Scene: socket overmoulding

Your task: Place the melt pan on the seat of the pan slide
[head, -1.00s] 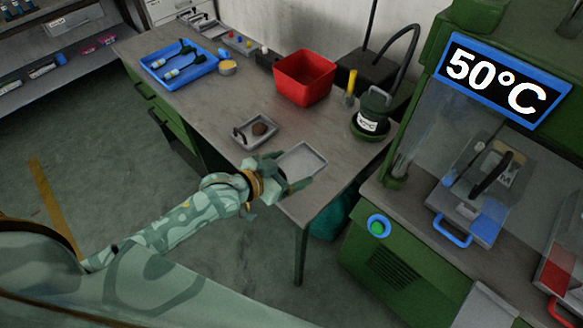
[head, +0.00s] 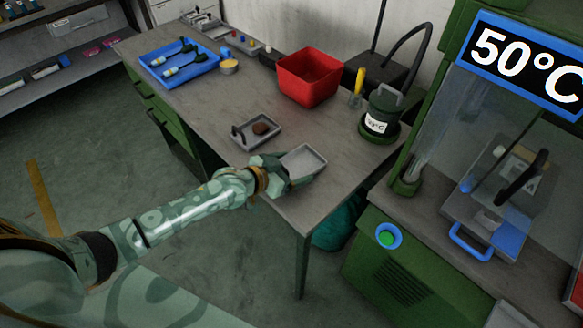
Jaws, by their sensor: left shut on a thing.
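The melt pan, a shallow empty light-grey rectangular pan (head: 305,159), is at the front right part of the bench. My left gripper (head: 284,173) is shut on its near left edge. I cannot tell whether the pan touches the bench top or is just above it. The pan slide (head: 484,226), a grey plate with a blue handle, sits low in the green machine at the right, partly behind a clear guard. Its seat is not clearly visible. My right gripper is not in view.
A grey tray (head: 246,144) with a brown lump lies just behind the pan. A red bin (head: 309,78), a green pot (head: 382,113) and a blue tray (head: 177,67) stand farther back.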

